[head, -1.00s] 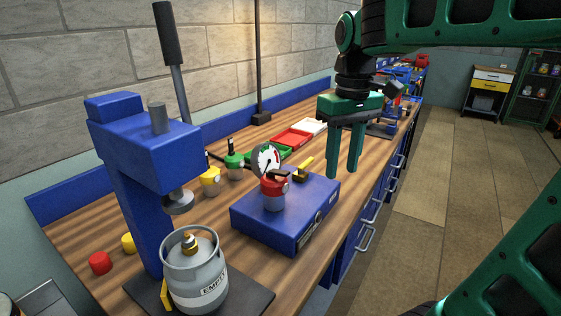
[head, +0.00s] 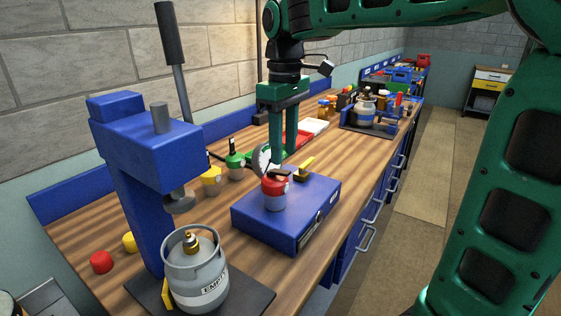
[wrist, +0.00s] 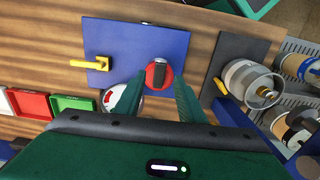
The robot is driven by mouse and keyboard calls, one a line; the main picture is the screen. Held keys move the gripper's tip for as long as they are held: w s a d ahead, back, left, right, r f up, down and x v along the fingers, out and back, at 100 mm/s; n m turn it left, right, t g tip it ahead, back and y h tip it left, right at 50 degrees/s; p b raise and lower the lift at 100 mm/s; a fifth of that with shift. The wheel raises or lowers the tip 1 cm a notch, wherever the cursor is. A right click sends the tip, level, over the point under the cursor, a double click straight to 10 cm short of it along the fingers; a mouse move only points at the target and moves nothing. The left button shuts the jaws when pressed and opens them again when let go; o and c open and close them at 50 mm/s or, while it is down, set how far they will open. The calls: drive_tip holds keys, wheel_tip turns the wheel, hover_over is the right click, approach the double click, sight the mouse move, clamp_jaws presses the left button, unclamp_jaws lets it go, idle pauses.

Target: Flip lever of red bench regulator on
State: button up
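The red bench regulator (head: 274,188) stands on top of the blue box (head: 262,226), with a dark brown lever (head: 281,174) on its top and a round dial gauge behind it. In the wrist view the regulator (wrist: 151,75) shows between and just beyond the fingertips, its lever (wrist: 159,77) lying across its top. My gripper (head: 283,157) points down just above and behind the regulator in the head view, partly covering the gauge. Its fingers (wrist: 156,90) are apart with nothing between them. I cannot tell whether a finger touches the lever or gauge.
A yellow handle (head: 304,168) lies on the blue box beside the regulator. A blue press (head: 150,150) and grey gas canister (head: 196,270) stand at the front left. Yellow and green valves (head: 235,165) stand behind the box. The wooden bench (head: 345,162) is clear right of the box.

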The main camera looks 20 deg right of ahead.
sight(286, 172)
drive_tip(key=shift+f, duration=1.95)
drive_tip(key=shift+c, duration=0.2)
clamp_jaws()
drive_tip(key=shift+s+d+f+t+y, duration=0.3)
drive_tip(key=shift+s+f+t+y, duration=0.15)
drive_tip(key=shift+t, duration=0.25)
drive_tip(key=shift+s+d+f+t+y, duration=0.15)
drive_tip(key=shift+f+t+y, duration=0.15)
drive_tip(key=shift+t+y, duration=0.5)
drive_tip(key=shift+o, duration=0.2)
unclamp_jaws()
drive_tip(key=shift+r, duration=0.15)
